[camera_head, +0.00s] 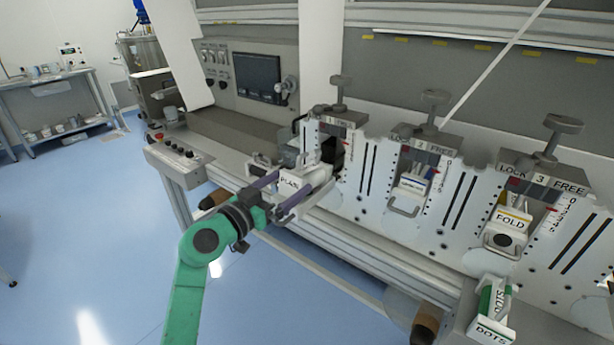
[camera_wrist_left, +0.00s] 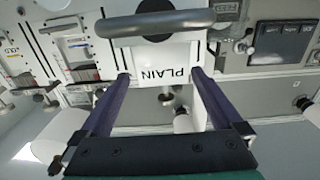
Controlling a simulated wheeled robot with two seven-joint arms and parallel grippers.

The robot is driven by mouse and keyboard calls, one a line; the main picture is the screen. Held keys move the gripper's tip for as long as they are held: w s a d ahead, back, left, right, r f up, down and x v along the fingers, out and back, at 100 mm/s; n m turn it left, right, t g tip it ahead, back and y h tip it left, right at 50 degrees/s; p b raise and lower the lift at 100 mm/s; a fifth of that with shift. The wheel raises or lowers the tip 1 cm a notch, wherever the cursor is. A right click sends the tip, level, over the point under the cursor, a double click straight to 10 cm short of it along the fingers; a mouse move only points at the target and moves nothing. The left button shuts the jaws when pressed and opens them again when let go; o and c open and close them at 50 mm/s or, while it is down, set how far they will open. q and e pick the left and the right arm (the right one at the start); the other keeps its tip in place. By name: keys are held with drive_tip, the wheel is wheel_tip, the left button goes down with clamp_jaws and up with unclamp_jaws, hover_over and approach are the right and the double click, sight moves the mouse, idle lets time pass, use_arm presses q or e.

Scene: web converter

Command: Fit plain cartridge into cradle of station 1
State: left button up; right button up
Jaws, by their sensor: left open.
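The plain cartridge (camera_head: 290,181) is a white block with a grey handle, labelled PLAIN. It is in front of station 1 (camera_head: 326,126), the leftmost station, whose dark opening (camera_head: 333,152) shows behind it. My left gripper (camera_head: 304,183) is open, with one purple finger on each side of the cartridge. In the left wrist view, the label face of the cartridge (camera_wrist_left: 160,72) lies between the fingertips (camera_wrist_left: 160,76), and its handle crosses the top. I cannot tell whether the fingers touch it, or whether it rests in the cradle. My right gripper is out of view.
Station 2 (camera_head: 425,150) holds a cartridge with a blue stripe. Station 3 (camera_head: 545,180) holds the FOLD cartridge (camera_head: 508,222). A green-and-white DOTS cartridge (camera_head: 492,312) stands at the front right. A control box (camera_head: 178,158) is at the left, with open floor beyond.

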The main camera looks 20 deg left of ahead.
sight(307, 168)
use_arm(q)
drive_tip(key=x, duration=0.5)
drive_tip(key=shift+w+a+r, duration=0.1)
drive_tip(key=shift+w+r, duration=0.05)
drive_tip(key=shift+w, duration=0.35)
drive_tip(key=shift+s, duration=0.1)
clamp_jaws()
